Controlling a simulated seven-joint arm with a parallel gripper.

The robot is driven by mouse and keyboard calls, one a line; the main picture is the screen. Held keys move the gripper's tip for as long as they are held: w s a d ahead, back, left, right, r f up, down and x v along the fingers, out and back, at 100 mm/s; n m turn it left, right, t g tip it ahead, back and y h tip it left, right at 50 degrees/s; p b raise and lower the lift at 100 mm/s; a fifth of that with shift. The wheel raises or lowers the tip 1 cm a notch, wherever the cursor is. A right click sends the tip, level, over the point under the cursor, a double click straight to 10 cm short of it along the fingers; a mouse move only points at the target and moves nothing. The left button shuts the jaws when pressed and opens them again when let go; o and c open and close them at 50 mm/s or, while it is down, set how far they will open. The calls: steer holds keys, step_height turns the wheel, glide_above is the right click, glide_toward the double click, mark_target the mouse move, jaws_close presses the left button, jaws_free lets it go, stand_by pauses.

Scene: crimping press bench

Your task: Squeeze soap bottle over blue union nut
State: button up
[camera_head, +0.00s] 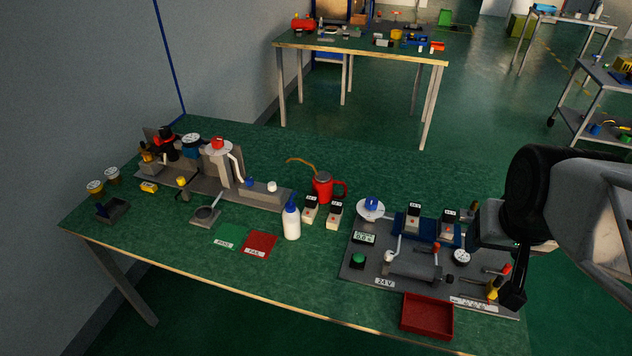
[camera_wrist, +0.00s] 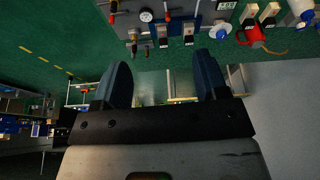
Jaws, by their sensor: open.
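The soap bottle (camera_head: 291,222) is white with a blue cap and stands upright near the middle of the green bench. A small blue fitting (camera_head: 249,183), which looks like the blue union nut, sits on the grey pipe rig behind and left of the bottle; its detail is too small to make out. My gripper (camera_head: 513,285) is over the bench's right end, far from the bottle. In the wrist view its two dark blue fingers (camera_wrist: 163,80) are spread apart with nothing between them. A white and blue object (camera_wrist: 304,10), probably the bottle, is at that view's upper right corner.
Green and red mats (camera_head: 259,244) lie left of the bottle.

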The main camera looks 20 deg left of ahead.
steer(key=w+a+f+n+t+y, duration=0.15)
steer(key=w+a+f, duration=0.25)
steer(key=w+a, duration=0.45)
steer(key=n+t+y, duration=0.5)
steer(key=n+y, duration=0.1)
steer(key=y, duration=0.2)
glide_toward(291, 206)
steer(key=shift+w+a, duration=0.75)
steer(key=shift+f, duration=0.1)
steer(key=shift+x, duration=1.3)
steer(key=shift+w+f, duration=0.1)
steer(key=shift+x, duration=2.5)
steer(key=shift+f, duration=0.2)
